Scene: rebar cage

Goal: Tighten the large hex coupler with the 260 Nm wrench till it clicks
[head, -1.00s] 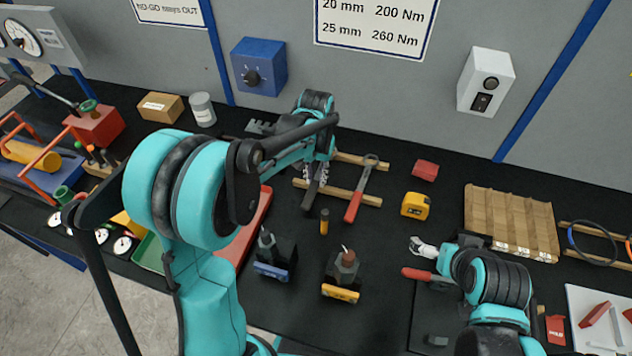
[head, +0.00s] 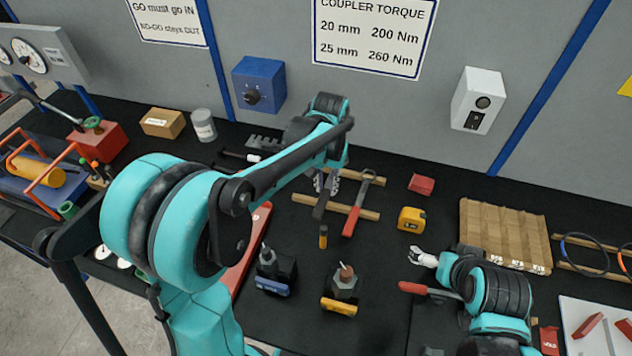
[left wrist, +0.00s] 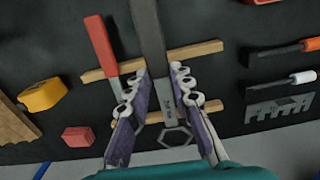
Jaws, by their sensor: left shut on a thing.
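My left gripper (head: 326,184) is shut on the dark-handled wrench (head: 320,207) at the wooden rails (head: 366,212). In the left wrist view this wrench (left wrist: 150,30) runs between the fingers, its hex ring end (left wrist: 175,136) beyond them; its printed label is too small to read. A red-handled wrench (head: 352,220) lies on the rails beside it. The larger-looking hex coupler (head: 345,280) stands upright in a holder with a yellow front (head: 339,306); a slimmer one (head: 266,256) stands in a blue-fronted holder (head: 271,286). My right gripper (head: 423,257) is low at the right; its jaw state is unclear.
A yellow tape measure (head: 411,219) and red block (head: 421,184) lie right of the rails. A red-handled tool (head: 414,288) lies near my right gripper.

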